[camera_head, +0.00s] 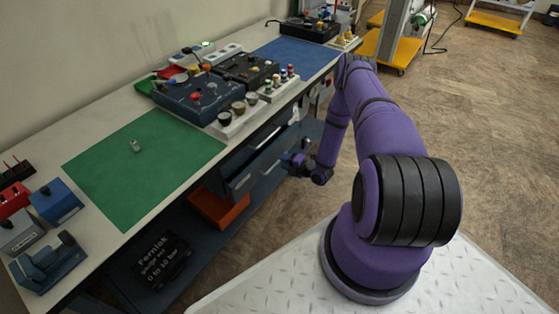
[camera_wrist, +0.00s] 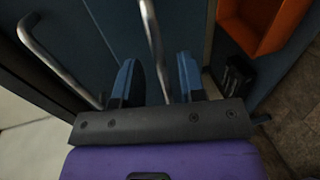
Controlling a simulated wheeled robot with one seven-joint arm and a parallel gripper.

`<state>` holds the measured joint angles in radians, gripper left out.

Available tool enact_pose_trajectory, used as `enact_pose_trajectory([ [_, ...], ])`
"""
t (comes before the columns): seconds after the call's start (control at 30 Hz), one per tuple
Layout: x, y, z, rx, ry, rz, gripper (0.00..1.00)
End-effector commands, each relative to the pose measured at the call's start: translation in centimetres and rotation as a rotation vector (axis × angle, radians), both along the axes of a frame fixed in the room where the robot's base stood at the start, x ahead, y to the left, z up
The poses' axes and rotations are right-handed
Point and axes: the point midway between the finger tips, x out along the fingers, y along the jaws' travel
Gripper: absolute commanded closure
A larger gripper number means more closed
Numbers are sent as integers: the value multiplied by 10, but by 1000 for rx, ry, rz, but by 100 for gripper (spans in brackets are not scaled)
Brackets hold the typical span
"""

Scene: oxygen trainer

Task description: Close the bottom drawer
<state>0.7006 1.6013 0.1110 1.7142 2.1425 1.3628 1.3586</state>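The drawer unit under the workbench has blue-grey fronts. Its bottom drawer (camera_head: 256,171) is the lower front in the head view; it seems to stand out a little, but how far is hard to tell. My gripper (camera_head: 296,162) is in front of the unit, to the right of the bottom drawer. In the wrist view the two blue fingers of my gripper (camera_wrist: 157,75) are apart. A metal bar handle (camera_wrist: 152,40) runs toward the gap between them; contact cannot be seen. A second bar handle (camera_wrist: 48,58) shows at left.
An orange bin (camera_head: 218,208) is on the low shelf, beside the drawers; it also shows in the wrist view (camera_wrist: 262,22). A black box (camera_head: 160,262) is further left. The benchtop holds a green mat (camera_head: 150,165) and training units.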

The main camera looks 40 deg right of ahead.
Motion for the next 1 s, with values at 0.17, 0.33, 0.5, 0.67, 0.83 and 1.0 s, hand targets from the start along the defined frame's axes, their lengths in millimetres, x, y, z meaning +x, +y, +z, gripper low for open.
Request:
enact_pose_trajectory([
  [0.17,19,7,-4,-1,1,1,63],
  [0.33,25,9,-6,0,1,0,63],
  [0.5,26,9,-6,0,1,0,63],
  [0.67,26,9,-6,0,1,0,81],
  [0.83,25,9,-6,0,1,0,100],
  [1.0,32,12,-6,0,-1,0,100],
])
